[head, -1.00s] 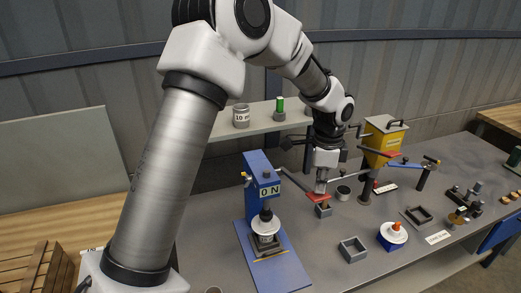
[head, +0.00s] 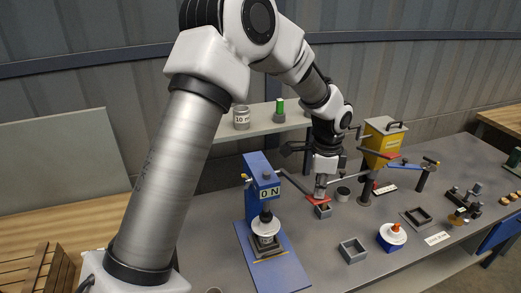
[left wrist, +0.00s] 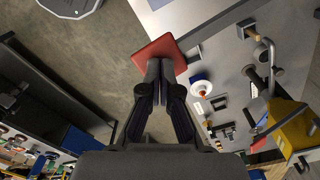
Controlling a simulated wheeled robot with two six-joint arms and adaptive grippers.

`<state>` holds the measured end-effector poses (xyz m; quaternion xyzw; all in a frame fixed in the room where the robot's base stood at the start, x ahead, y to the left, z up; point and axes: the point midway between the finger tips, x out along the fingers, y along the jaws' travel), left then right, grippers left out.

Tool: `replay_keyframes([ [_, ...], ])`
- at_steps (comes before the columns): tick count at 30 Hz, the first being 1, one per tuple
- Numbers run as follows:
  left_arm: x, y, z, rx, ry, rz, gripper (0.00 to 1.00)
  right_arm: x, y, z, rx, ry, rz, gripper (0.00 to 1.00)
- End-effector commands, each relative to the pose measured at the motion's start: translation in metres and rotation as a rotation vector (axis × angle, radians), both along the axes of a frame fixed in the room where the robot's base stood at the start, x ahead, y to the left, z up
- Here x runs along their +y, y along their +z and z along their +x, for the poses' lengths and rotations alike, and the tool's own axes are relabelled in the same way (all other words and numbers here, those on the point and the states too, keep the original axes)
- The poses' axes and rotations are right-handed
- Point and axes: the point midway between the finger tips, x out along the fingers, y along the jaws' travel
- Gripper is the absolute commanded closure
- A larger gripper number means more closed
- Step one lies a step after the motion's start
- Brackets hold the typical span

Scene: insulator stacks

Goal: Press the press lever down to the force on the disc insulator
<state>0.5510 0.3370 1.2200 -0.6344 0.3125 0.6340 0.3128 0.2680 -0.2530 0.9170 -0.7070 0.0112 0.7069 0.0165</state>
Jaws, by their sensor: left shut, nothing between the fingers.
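The blue press (head: 260,179) stands on the bench with a display that reads 0 N. The white disc insulator (head: 265,227) sits upright under its ram. The press lever (head: 295,182) runs from the press head down to the right and ends in a red handle (head: 312,199). My left gripper (head: 321,194) is shut and empty, pointing down at the red handle. In the left wrist view the shut fingertips (left wrist: 158,68) overlap the flat red handle (left wrist: 158,48); I cannot tell whether they touch it. My right gripper is not in view.
Small grey trays (head: 352,250) and a blue and white round part (head: 391,236) lie right of the press. A yellow machine (head: 382,141) with red-handled arms stands behind. A shelf (head: 225,131) holds a labelled pot (head: 241,118) and a green cylinder.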

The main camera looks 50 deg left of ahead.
Motion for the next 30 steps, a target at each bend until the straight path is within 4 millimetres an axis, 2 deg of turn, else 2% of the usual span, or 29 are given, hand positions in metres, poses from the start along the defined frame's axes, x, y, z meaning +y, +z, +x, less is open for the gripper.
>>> replay_keyframes([
  [30,-0.002,-0.012,-0.001,0.001,0.0,0.0,1.0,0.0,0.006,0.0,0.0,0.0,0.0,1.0],
])
